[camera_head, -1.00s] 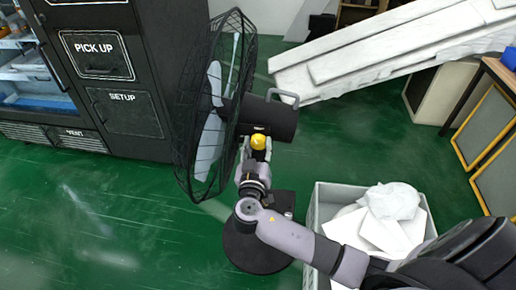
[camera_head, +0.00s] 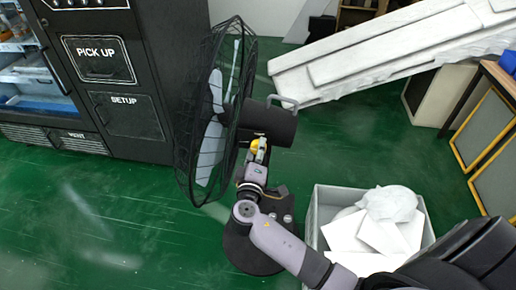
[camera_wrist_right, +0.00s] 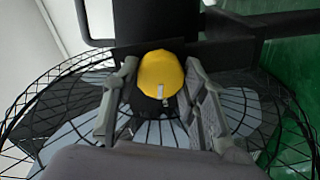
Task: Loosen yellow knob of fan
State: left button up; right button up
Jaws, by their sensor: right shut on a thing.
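The black fan (camera_head: 212,115) stands on the floor on a round dark base (camera_head: 245,245), with its wire cage facing left. Its yellow knob (camera_head: 255,145) is below the motor housing (camera_head: 268,120) and partly hidden by my right gripper (camera_head: 259,150). In the right wrist view the yellow knob (camera_wrist_right: 161,74) lies between the two fingers of the right gripper (camera_wrist_right: 162,95), which is shut on it. My left gripper is in neither view.
A grey bin (camera_head: 318,215) with white crumpled material stands right of the fan base. A black vending machine (camera_head: 120,80) is at the left. A white sloped structure (camera_head: 380,55) is at the back right. Green floor is clear at the lower left.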

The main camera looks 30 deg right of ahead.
jog(key=shift+n+p, duration=0.4)
jog(key=shift+n, duration=0.7)
jog(key=o, duration=1.2)
jog(key=shift+c, duration=0.2)
jog(key=v, duration=1.2)
